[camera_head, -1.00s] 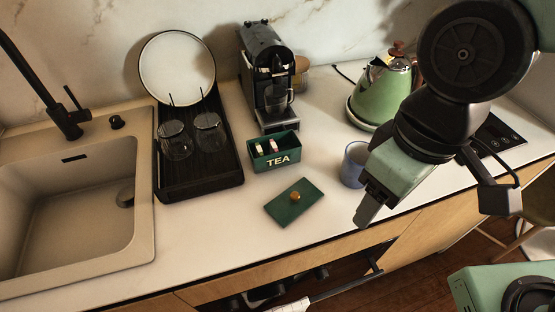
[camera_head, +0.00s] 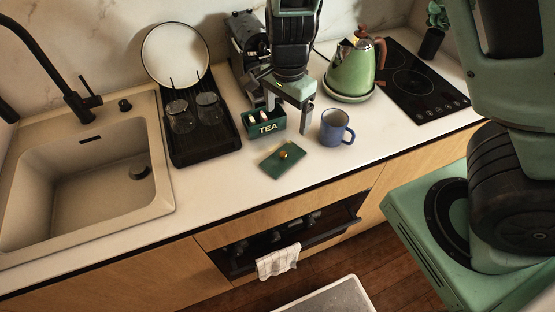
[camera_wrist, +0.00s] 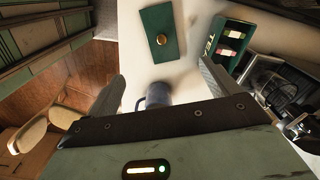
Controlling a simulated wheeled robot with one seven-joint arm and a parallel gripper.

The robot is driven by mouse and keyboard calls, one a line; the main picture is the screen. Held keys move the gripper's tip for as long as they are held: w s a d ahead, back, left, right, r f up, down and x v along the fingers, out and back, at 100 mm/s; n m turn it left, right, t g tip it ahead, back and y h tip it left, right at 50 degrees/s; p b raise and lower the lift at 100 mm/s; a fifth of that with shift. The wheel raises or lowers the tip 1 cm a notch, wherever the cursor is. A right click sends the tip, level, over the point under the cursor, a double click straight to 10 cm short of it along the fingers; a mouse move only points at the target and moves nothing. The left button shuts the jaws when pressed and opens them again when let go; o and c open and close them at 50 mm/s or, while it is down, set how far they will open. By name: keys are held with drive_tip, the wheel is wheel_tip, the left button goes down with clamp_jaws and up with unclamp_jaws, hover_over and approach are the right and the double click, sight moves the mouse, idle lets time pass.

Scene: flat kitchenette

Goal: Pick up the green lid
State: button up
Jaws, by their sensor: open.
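The green lid (camera_head: 283,161) is a flat rectangle with a round gold knob (camera_head: 283,155). It lies flat on the white counter in front of the green TEA box (camera_head: 266,126). In the wrist view the lid (camera_wrist: 155,26) shows at the top, beyond my fingertips, with the open TEA box (camera_wrist: 224,41) to its right. My gripper (camera_head: 287,118) is open and empty, above the counter between the TEA box and the blue mug. In the wrist view its two fingers (camera_wrist: 160,78) stand wide apart, and the lid is not between them.
A blue mug (camera_head: 336,128) stands right of the lid; it also shows partly hidden in the wrist view (camera_wrist: 157,92). Counter left of the lid is clear.

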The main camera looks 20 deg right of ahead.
hover_over(283, 153)
drive_tip(key=f, duration=1)
drive_tip(key=shift+s+d, duration=0.25)
drive_tip(key=shift+s, duration=0.05)
drive_tip(key=shift+w+a+f+p, duration=0.1)
drive_tip(key=shift+f+p, duration=0.1)
drive_tip(key=shift+f, duration=1.15)
drive_tip(key=shift+w+a+f+p, duration=0.1)
drive_tip(key=shift+f+p, duration=0.05)
drive_tip(key=shift+f, duration=1.2)
drive_tip(key=c, duration=1.1)
